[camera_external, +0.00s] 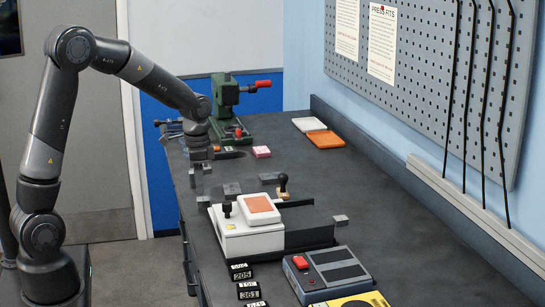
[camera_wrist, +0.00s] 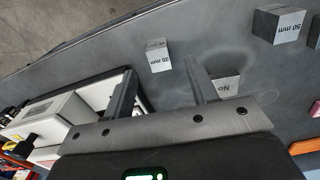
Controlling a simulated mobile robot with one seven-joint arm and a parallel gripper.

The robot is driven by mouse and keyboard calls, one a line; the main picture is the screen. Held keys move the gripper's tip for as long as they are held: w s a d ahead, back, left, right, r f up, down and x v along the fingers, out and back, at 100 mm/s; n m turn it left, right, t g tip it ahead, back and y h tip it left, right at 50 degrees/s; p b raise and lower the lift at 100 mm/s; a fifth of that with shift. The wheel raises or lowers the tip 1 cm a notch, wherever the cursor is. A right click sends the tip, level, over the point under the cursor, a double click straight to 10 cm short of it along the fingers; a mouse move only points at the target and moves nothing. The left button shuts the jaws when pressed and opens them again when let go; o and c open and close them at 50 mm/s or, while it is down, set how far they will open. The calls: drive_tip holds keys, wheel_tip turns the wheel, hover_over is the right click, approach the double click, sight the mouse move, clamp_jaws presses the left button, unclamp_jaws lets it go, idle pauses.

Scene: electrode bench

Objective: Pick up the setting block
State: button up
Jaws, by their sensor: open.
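Several small grey metal blocks lie on the dark bench, and I cannot tell for sure which is the setting block. In the wrist view, a block marked 25 mm (camera_wrist: 158,55) lies just beyond my fingertips. A block marked 50 mm (camera_wrist: 279,25) lies farther off at upper right. A block face reading "No" (camera_wrist: 225,88) shows beside my right finger, partly hidden by the gripper. My gripper (camera_wrist: 160,68) is open, with nothing between its fingers. In the external view my gripper (camera_external: 200,186) points down over the bench's left edge.
A white device with an orange pad (camera_external: 260,205) stands near, at left in the wrist view (camera_wrist: 50,120). A green press (camera_external: 228,100) stands at the back. A grey box with a red button (camera_external: 330,272) and number tags (camera_external: 245,282) are in front.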

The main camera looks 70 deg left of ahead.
sight(201, 199)
drive_tip(key=f, duration=0.6)
drive_tip(key=shift+w+d+f, duration=0.15)
drive_tip(key=shift+d+f, duration=0.05)
drive_tip(key=shift+c, duration=0.2)
clamp_jaws()
